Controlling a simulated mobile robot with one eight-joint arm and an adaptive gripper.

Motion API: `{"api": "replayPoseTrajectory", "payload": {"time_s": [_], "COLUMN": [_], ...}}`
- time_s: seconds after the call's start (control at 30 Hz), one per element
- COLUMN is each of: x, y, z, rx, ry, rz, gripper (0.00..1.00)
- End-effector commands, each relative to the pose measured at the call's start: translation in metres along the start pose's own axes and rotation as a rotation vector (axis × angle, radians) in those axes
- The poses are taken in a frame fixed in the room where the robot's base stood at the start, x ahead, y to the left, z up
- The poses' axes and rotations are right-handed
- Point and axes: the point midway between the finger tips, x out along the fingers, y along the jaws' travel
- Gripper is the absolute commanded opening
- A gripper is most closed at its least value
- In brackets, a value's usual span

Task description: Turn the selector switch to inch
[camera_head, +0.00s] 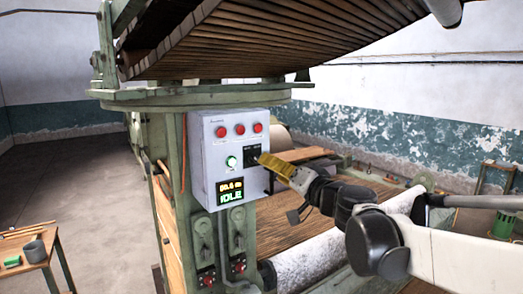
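A pale grey control box (205,165) is mounted on the green machine frame. A dark square plate (249,148) with small pale lettering sits on its right half, and the selector switch appears to be there. The knob itself is too small and too covered to make out, so its setting cannot be read. My gripper (261,159), with a yellow body, reaches in from the right with its tip at the dark plate. I cannot tell whether it touches the knob or whether its fingers are open or shut.
The box also has several red buttons (240,129), a green-lit button (231,162) and a display (230,191) reading IDLE. A slatted wooden drum (290,40) overhangs above. A white roller (312,258) lies below right. A small wooden table (30,246) stands lower left; floor behind it is clear.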

Motion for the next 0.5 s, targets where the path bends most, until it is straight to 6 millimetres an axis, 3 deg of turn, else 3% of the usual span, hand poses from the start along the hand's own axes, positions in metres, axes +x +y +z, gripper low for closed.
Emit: {"api": "replayPoseTrajectory", "payload": {"time_s": [0.3,0.5], "x": [0.064,0.087], "y": [-0.002,-0.001], "z": [0.0,0.0], "rx": [0.0,0.0], "ry": [-0.002,-0.002], "rz": [-0.001,-0.001], "gripper": [0.58,0.58]}}
